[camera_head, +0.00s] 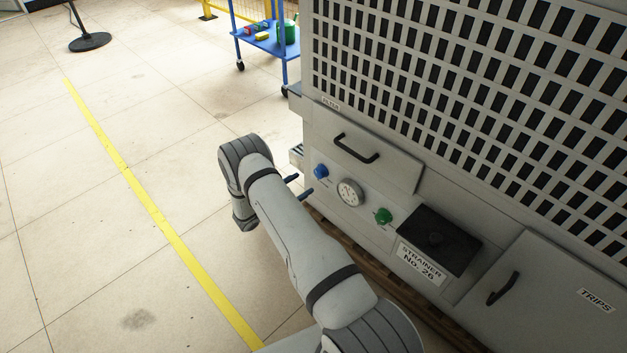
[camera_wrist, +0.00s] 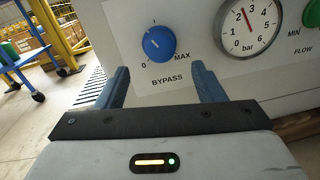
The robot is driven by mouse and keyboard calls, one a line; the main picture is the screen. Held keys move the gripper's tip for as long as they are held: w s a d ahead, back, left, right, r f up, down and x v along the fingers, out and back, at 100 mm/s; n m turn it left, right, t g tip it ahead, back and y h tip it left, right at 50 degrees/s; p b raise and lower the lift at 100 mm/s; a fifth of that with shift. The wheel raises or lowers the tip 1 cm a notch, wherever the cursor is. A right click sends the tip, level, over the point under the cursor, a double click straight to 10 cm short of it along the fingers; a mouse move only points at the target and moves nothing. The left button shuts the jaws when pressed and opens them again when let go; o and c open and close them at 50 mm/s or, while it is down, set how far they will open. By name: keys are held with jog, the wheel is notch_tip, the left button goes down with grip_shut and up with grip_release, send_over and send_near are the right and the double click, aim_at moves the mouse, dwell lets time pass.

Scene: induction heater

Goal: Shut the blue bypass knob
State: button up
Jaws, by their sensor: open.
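The blue bypass knob (camera_head: 320,171) is on the front panel of the grey machine, left of a round gauge. In the wrist view the knob (camera_wrist: 159,44) sits above the word BYPASS, with marks 0 at lower left, I at top and MAX at right. A light pointer line on the knob is near its top, leaning a little left. My gripper (camera_wrist: 160,82) is open and empty, its two blue fingers below and either side of the knob, apart from it. In the head view my gripper (camera_head: 306,187) shows only as fingertips beside the panel.
The pressure gauge (camera_head: 350,192) and green flow knob (camera_head: 384,216) are right of the bypass knob. A black strainer lid (camera_head: 433,239) and a drawer handle (camera_head: 356,148) stick out nearby. A blue cart (camera_head: 262,40) stands behind. The floor to the left is open.

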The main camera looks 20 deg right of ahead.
aim_at(317, 175)
jog(key=b+x, duration=0.1)
jog(key=x, duration=0.6)
jog(key=shift+a, duration=0.1)
jog(key=shift+c, duration=0.4)
jog(key=c, duration=0.9)
jog(key=shift+s+a, duration=0.1)
